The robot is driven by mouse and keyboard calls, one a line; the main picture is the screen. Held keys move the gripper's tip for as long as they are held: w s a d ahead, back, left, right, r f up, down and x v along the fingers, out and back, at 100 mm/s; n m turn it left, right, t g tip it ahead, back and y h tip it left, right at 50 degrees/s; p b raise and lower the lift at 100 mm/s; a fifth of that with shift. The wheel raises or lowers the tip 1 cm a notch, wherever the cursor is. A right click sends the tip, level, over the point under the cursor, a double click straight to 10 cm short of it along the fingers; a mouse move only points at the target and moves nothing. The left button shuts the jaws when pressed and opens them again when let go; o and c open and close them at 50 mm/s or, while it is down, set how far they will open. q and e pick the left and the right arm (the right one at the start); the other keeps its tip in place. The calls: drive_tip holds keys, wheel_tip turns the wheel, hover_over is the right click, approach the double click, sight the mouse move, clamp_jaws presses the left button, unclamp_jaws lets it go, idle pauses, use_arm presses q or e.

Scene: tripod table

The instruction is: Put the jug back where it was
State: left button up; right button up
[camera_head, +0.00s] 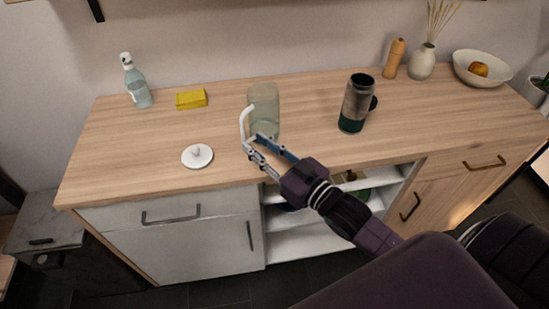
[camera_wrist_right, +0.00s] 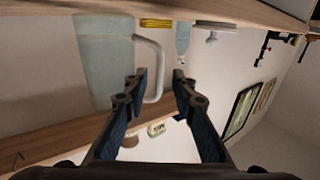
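The jug (camera_head: 266,102), pale green and see-through with a white handle, stands upright on the wooden countertop. In the right wrist view, where the scene looks upside down, the jug (camera_wrist_right: 103,60) is at the upper left. My right gripper (camera_head: 254,141) is at the jug's handle side, low near the counter. In the wrist view the right gripper (camera_wrist_right: 160,82) has its fingers apart, with part of the handle showing between them; I cannot tell whether they touch it. A white round lid with a knob (camera_head: 197,157) lies on the counter left of the jug. My left gripper is not in view.
The wooden countertop (camera_head: 315,95) holds a bottle (camera_head: 138,88) and yellow sponge (camera_head: 191,99) at left. A dark travel mug (camera_head: 356,105) stands right of the jug. A pepper mill (camera_head: 394,59), vase (camera_head: 422,63) and fruit bowl (camera_head: 481,72) stand back right.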

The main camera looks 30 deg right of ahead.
drive_tip(key=v, duration=0.6)
drive_tip(key=shift+s, duration=0.15)
idle(0.4)
